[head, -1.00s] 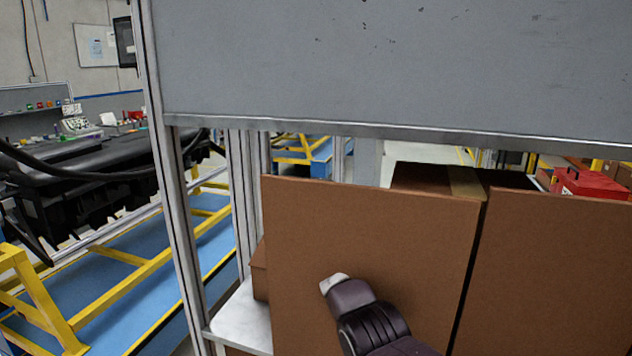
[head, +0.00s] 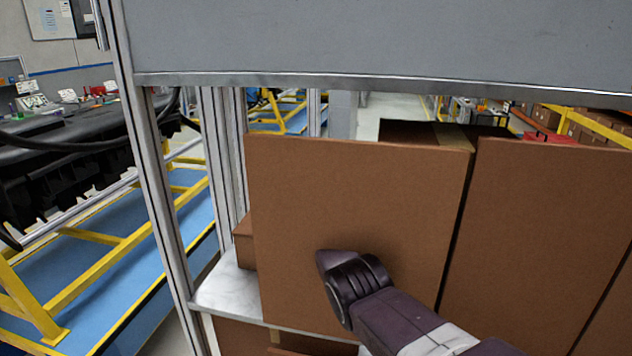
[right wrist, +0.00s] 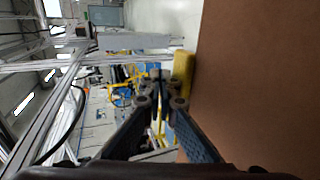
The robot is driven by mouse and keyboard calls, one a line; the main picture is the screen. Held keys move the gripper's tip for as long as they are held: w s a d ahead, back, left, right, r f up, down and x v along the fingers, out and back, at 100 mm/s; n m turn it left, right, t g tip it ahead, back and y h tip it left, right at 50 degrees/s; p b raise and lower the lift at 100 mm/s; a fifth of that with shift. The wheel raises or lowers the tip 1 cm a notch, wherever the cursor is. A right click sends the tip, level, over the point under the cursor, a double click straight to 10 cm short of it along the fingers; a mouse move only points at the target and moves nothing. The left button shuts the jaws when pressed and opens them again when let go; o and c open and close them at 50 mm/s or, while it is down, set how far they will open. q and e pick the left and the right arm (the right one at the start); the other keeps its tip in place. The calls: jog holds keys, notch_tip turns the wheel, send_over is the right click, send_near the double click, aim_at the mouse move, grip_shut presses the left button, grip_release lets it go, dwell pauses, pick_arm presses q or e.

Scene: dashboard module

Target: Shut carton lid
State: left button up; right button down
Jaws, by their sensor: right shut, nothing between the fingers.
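Two brown carton flaps stand upright side by side in the head view, a left flap (head: 350,210) and a right flap (head: 550,230), with a narrow dark gap between them. My right arm comes in from the lower right in front of the left flap. Its wrist end hides the fingers there. In the right wrist view my right gripper (right wrist: 163,85) is shut and empty, with a brown cardboard face (right wrist: 260,80) close along its right side. I cannot tell whether it touches the cardboard. My left gripper is not in view.
A grey panel (head: 380,40) hangs across the top of the head view, held by a metal post (head: 150,170) on the left. A pale shelf (head: 230,290) lies below the left flap. Yellow rails and a blue platform (head: 130,260) stand farther left.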

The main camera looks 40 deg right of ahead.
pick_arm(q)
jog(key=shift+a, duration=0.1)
pick_arm(e)
jog(key=shift+r+p, duration=0.5)
jog(key=shift+r, duration=0.05)
notch_tip(320, 180, up, 4)
jog(key=p, duration=0.3)
jog(key=shift+f, duration=0.25)
pick_arm(q)
jog(key=b, duration=0.1)
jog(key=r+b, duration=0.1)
jog(key=b, duration=0.1)
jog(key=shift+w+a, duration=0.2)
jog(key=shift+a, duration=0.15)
pick_arm(e)
notch_tip(320, 180, up, 9)
jog(key=shift+r, duration=0.2)
jog(key=shift+a+f, duration=0.1)
